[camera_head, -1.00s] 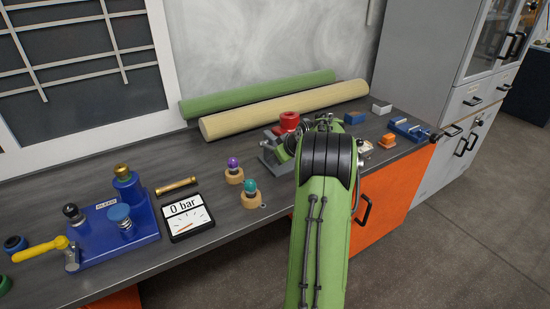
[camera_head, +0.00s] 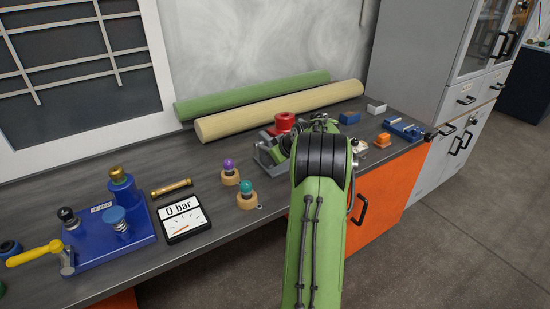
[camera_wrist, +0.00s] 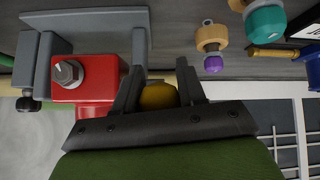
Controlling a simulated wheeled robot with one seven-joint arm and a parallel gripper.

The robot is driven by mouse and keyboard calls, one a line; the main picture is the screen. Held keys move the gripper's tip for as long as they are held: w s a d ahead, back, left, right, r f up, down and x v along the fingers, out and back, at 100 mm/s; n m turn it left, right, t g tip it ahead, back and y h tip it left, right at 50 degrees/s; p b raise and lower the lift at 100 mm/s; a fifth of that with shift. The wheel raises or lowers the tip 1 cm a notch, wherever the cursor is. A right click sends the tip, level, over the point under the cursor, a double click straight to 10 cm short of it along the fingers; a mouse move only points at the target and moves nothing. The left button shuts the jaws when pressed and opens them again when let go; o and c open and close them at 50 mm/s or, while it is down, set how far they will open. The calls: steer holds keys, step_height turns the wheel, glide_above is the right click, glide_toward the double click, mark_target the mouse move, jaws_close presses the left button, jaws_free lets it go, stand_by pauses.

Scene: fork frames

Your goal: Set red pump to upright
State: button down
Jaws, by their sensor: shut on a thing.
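The red pump shows in the head view as a red cylinder (camera_head: 284,123) on a grey base (camera_head: 266,152), partly hidden by my arm. In the wrist view its red block (camera_wrist: 88,88) with a hex bolt on its face sits against a grey bracket (camera_wrist: 95,20). My gripper (camera_wrist: 160,78) is beside the red block, its two dark fingers on either side of a rounded yellow piece (camera_wrist: 158,97). It is shut on this piece; whether the piece joins the pump cannot be told. The gripper is hidden behind my arm in the head view.
Two wooden knobs with purple (camera_head: 228,164) and teal (camera_head: 246,187) tops stand left of the pump. A blue pump unit (camera_head: 95,240) and a pressure gauge (camera_head: 183,218) are further left. Two long rolls (camera_head: 280,113) lie behind. Small blocks and a blue fixture (camera_head: 403,128) are right.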

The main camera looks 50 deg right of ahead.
steer(key=shift+w+r, duration=0.15)
steer(key=c, duration=1)
jaws_free()
steer(key=o, duration=0.3)
steer(key=shift+w+d, duration=0.1)
steer(key=shift+w, duration=0.05)
steer(key=p+v, duration=0.3)
steer(key=v, duration=1.2)
steer(key=shift+s, duration=0.4)
steer(key=shift+r, duration=0.1)
steer(key=shift+c, duration=0.4)
